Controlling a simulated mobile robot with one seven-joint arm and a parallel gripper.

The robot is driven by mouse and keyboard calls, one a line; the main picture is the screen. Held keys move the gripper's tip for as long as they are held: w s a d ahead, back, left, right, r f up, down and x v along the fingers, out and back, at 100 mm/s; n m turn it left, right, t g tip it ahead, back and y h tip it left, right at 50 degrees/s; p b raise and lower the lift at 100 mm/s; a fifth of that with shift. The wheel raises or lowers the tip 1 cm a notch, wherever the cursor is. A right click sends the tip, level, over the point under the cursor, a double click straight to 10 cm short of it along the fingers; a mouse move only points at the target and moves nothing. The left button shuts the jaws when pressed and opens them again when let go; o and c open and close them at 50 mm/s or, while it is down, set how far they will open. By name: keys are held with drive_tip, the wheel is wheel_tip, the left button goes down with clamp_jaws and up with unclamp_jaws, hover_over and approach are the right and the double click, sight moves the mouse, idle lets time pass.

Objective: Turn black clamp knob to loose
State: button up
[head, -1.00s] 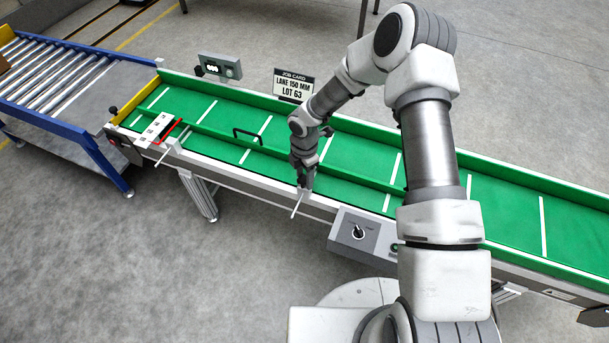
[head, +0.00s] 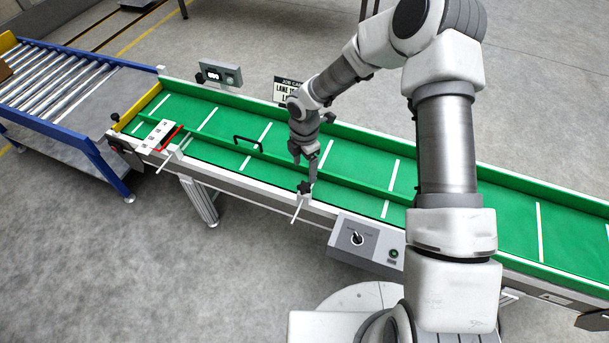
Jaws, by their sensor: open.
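A small black clamp knob (head: 304,187) sits at the near edge of the green conveyor, above the end of a white rod (head: 297,208) that sticks out toward the front. My gripper (head: 304,168) points down just above the knob. Its jaws are open with nothing visible between them. One finger reaches down close to the knob's right side; whether it touches cannot be told at this size. The knob's turn position cannot be read. The green guide rail (head: 350,184) with a black handle runs along the belt behind the knob.
A grey control box (head: 345,252) with a black rotary switch and a green button is to the right of the knob. A job card (head: 287,86) and a grey display box (head: 220,75) stand at the far side. A white plate (head: 158,136) with a red edge is at left.

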wheel_tip(320, 180, up, 9)
drive_tip(key=p, duration=0.1)
drive_tip(key=shift+r, duration=0.15)
idle(0.4)
drive_tip(key=s+d+r+m+t+h+p, duration=0.1)
drive_tip(key=s+d+r+m, duration=0.25)
drive_tip(key=r, duration=0.45)
drive_tip(key=s+d+r+m+t+p, duration=0.1)
drive_tip(key=s+d+r+m+p, duration=0.1)
drive_tip(key=d+r+m, duration=0.35)
drive_tip(key=s+d+r+m+h+p, duration=0.1)
drive_tip(key=s+d+r+m, duration=0.1)
drive_tip(key=r, duration=0.8)
drive_tip(key=s+d+r+m+t+y+p, duration=0.1)
drive_tip(key=s+d+r+m, duration=0.1)
drive_tip(key=s+r+m, duration=0.4)
drive_tip(key=s+d+r+m+t+y+p, duration=0.1)
drive_tip(key=s+d+r+m+t+p, duration=0.1)
drive_tip(key=s+r+m, duration=0.4)
drive_tip(key=s+m, duration=0.2)
drive_tip(key=s, duration=0.2)
drive_tip(key=shift+s+d+t, duration=0.3)
drive_tip(key=shift+s, duration=0.05)
